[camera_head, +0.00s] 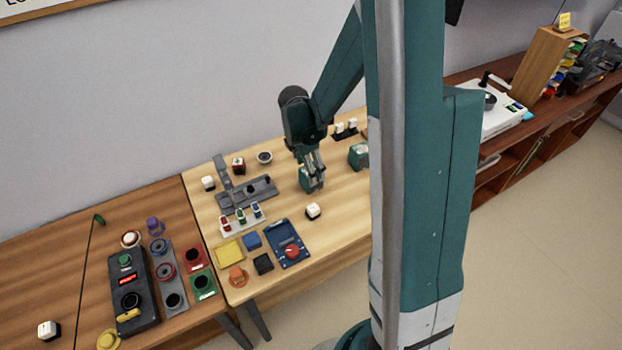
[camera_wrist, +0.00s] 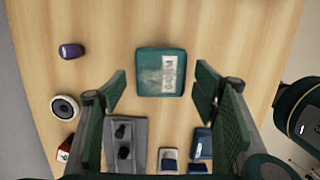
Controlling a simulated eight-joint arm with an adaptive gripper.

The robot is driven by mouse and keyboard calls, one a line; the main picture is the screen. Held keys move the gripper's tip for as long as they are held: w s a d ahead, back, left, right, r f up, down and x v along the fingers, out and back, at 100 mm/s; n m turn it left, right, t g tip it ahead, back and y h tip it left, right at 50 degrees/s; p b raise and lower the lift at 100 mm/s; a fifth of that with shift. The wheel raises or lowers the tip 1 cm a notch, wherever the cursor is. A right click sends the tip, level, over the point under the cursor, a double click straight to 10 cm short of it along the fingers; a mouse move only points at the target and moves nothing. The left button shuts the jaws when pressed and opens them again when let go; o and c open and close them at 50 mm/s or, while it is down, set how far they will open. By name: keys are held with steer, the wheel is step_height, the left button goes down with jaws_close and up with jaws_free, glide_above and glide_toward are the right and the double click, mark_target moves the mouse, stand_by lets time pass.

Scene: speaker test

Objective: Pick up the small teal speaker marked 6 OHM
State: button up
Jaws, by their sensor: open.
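My gripper (camera_head: 312,180) is open, its teal-padded fingers pointing down over the light wood table. In the wrist view, its two fingers (camera_wrist: 160,95) stand apart with nothing held between them. A small teal box-shaped thing with a pale label (camera_wrist: 162,72) lies on the table ahead of the fingers, in the gap between their directions. The label's writing is too blurred to read, so I cannot confirm 6 OHM.
A grey fixture (camera_head: 247,191) stands left of my gripper, with a round speaker (camera_head: 265,157) behind it. A purple thing (camera_wrist: 70,51) is left of the teal box in the wrist view. Bare wood surrounds the box.

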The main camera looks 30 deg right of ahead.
mark_target(303, 180)
steer(key=shift+f, duration=0.15)
steer(key=shift+d+f+b, duration=0.15)
steer(key=shift+d+f, duration=0.05)
steer(key=shift+f, duration=0.6)
steer(key=shift+d+f+b, duration=0.15)
steer(key=shift+f+b, duration=0.05)
steer(key=shift+f, duration=0.65)
steer(key=shift+d+f+b, duration=0.15)
steer(key=shift+d+f, duration=0.05)
steer(key=shift+f, duration=0.6)
steer(key=c, duration=1.3)
